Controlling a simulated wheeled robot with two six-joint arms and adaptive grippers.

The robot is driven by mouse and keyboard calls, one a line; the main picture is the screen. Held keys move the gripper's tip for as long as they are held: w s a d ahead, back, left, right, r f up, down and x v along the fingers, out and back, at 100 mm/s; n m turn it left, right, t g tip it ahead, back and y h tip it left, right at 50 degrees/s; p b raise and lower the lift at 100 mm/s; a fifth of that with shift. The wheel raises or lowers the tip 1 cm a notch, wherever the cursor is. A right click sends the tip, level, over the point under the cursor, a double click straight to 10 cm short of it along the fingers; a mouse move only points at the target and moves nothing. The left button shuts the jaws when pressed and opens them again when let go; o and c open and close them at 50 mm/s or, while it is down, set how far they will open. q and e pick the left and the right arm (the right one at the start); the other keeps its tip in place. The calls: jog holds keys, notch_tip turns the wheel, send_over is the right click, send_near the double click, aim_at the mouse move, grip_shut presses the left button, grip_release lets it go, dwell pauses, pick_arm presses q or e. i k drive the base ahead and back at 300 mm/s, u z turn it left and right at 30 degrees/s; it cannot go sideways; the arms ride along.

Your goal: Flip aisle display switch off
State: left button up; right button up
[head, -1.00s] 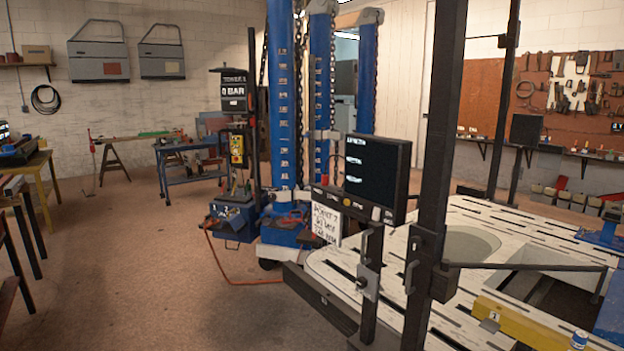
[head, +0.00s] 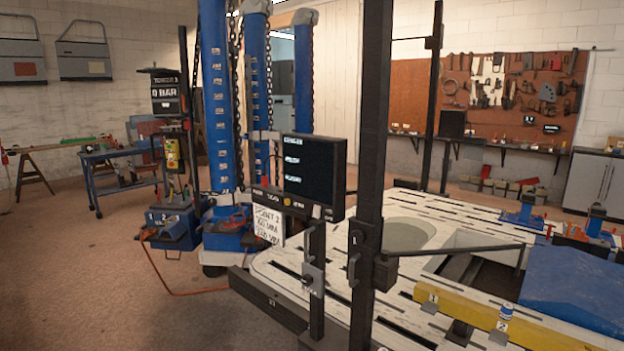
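A dark display (head: 314,170) with a few lines of white text stands on a black post at the near edge of the bench. A control strip (head: 297,202) with small knobs, one of them yellow, runs under its screen. A small grey box (head: 313,279) is fixed lower on the post; whether it carries a switch is too small to tell. Farther back, another display (head: 166,92) reads "0 BAR" above a yellow control box (head: 172,154). Which way any switch is set cannot be made out. Neither of my grippers is in view.
A white slotted bench (head: 400,290) fills the right foreground, with a tall dark upright (head: 370,140) in front. Blue towers (head: 217,100) with chains stand behind the display. A red hose (head: 190,290) lies on the floor. The floor at left (head: 90,270) is open.

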aim_at(317, 209)
jog(key=u, duration=0.45)
jog(key=i, duration=0.4)
jog(key=u, duration=0.8)
jog(key=i, duration=1.4)
jog(key=z, duration=0.8)
